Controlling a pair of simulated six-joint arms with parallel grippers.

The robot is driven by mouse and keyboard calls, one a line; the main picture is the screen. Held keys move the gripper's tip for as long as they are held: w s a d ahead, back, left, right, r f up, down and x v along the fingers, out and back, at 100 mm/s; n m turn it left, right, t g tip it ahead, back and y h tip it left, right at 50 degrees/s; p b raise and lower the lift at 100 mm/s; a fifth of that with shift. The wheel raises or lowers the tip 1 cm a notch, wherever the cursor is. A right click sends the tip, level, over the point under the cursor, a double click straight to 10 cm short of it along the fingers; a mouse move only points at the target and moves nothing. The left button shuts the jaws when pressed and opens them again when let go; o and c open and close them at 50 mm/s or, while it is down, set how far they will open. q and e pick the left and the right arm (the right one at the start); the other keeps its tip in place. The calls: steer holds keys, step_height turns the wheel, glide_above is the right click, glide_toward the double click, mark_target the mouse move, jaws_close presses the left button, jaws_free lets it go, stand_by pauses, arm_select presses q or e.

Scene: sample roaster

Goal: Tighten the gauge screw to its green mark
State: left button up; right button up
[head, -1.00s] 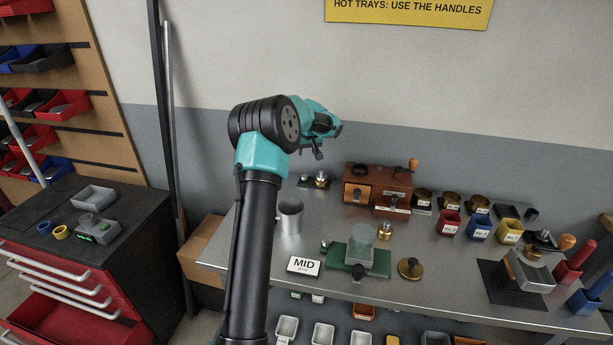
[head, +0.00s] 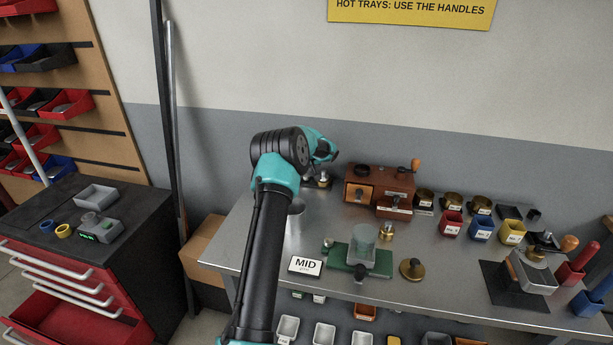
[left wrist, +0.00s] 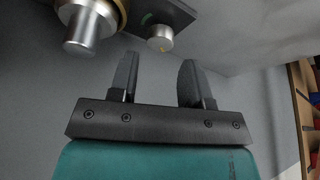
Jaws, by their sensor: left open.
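The gauge screw (left wrist: 159,38) is a small silver knob with a yellow mark, on a dark plate (left wrist: 172,14) in the left wrist view. A green mark shows on the plate beside it. A larger silver and brass cylinder (left wrist: 80,30) stands to its left. My left gripper (left wrist: 158,70) is open and empty, with its two fingers pointing toward the screw and apart from it. In the head view the gauge (head: 320,181) is at the back left of the bench, partly hidden by my left arm. My right gripper is not in view.
A wooden box unit (head: 380,188) stands right of the gauge. A green-based device (head: 360,262) stands mid-bench. The wall is close behind the bench.

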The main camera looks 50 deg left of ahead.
mark_target(306, 177)
arm_select(q)
steer(key=shift+x, duration=2.25)
steer(key=c, duration=0.6)
steer(key=shift+c, duration=0.2)
